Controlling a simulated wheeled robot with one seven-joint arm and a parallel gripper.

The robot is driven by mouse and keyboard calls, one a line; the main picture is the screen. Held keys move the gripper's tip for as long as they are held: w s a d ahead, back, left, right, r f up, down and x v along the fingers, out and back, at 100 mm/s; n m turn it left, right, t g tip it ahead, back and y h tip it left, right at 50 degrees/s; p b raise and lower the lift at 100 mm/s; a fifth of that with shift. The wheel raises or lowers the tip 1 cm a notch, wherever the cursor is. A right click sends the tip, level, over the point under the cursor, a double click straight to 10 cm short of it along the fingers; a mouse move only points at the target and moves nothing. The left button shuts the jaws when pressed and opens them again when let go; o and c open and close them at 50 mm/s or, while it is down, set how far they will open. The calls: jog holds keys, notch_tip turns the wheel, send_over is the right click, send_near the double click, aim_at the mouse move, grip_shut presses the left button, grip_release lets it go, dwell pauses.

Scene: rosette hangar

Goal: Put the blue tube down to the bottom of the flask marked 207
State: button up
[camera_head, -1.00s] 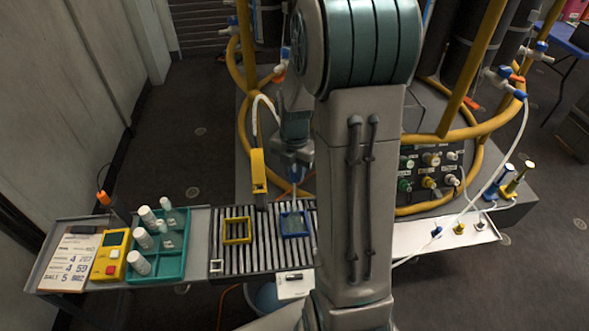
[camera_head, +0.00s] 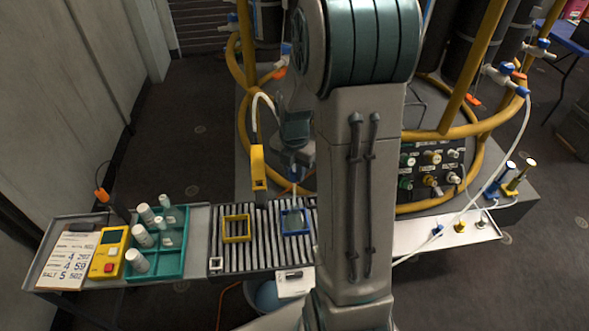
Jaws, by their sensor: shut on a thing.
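My gripper (camera_head: 296,176) is partly hidden behind my own arm link, above the blue square frame (camera_head: 284,230) on the slatted rack. It is shut on a thin, pale piece (camera_head: 295,199) pointing down towards that frame; I take this for the blue tube, but its colour is hard to tell. Its lower end is at or over the frame, and I cannot tell how deep it reaches. A pale, clear shape inside the frame may be a flask, but no marking 207 is readable on it.
A yellow square frame (camera_head: 237,240) is left of the blue one. A yellow upright part (camera_head: 258,167) stands close left of my gripper. Further left are a green rack (camera_head: 172,266) with several white bottles, a yellow meter (camera_head: 112,252) and a written sheet (camera_head: 76,255). Yellow pipes (camera_head: 243,150) rise behind.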

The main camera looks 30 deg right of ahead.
aim_at(294, 194)
jog(key=shift+f+b, duration=0.4)
jog(key=shift+f, duration=0.35)
jog(key=shift+f+b, duration=1.35)
jog(key=shift+f, duration=0.6)
jog(key=shift+f+b, duration=1.45)
jog(key=shift+f, duration=0.8)
jog(key=o, duration=1.5)
